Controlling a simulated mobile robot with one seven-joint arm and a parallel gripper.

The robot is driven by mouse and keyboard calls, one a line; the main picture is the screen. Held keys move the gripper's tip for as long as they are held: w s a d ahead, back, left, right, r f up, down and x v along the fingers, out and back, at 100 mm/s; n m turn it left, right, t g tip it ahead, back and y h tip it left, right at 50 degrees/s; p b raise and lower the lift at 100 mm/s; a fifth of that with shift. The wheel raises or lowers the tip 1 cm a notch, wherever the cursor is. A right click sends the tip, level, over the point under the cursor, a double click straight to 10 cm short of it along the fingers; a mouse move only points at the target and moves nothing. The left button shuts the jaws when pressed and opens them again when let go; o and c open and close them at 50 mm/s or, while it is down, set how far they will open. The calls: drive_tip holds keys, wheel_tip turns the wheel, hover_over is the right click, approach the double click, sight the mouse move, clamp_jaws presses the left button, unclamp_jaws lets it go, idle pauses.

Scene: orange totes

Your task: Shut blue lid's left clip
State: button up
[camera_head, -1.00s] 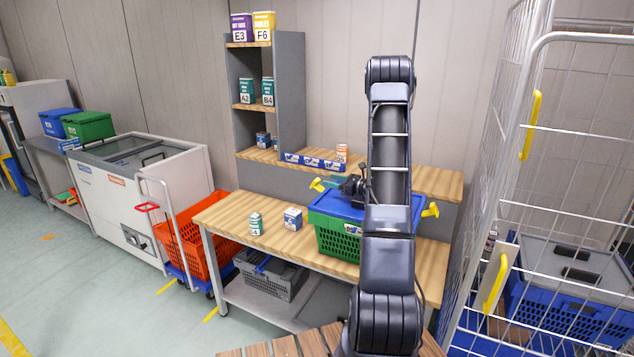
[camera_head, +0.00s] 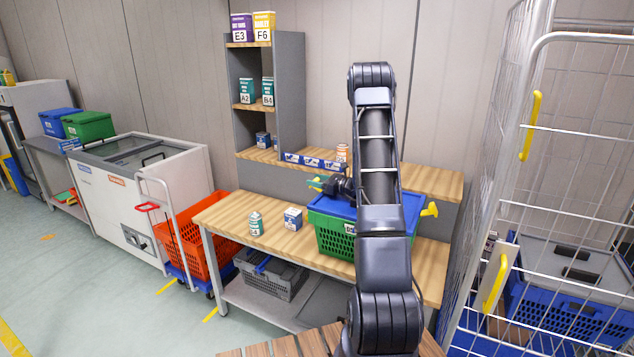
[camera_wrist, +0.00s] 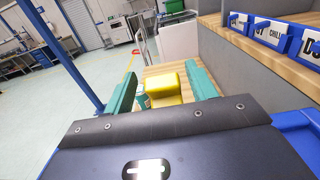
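The blue lid (camera_head: 332,207) sits on the green crate (camera_head: 332,240) on the wooden bench. Its left clip, yellow, sticks out from the left end and shows in the wrist view (camera_wrist: 172,86). The right clip (camera_head: 430,209), also yellow, sticks out at the other end. My gripper (camera_head: 317,183) is at the lid's left end. In the wrist view, its teal fingers (camera_wrist: 162,87) are apart on either side of the left clip, with gaps visible. My arm hides part of the lid and crate.
A green-and-white carton (camera_head: 256,224) and a blue-and-white box (camera_head: 293,218) stand on the bench left of the crate. A shelf with blue label holders (camera_head: 313,161) runs behind. A wire cage trolley (camera_head: 520,200) stands at right.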

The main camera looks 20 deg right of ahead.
drive_tip(key=c, duration=0.9)
drive_tip(key=shift+o, duration=0.2)
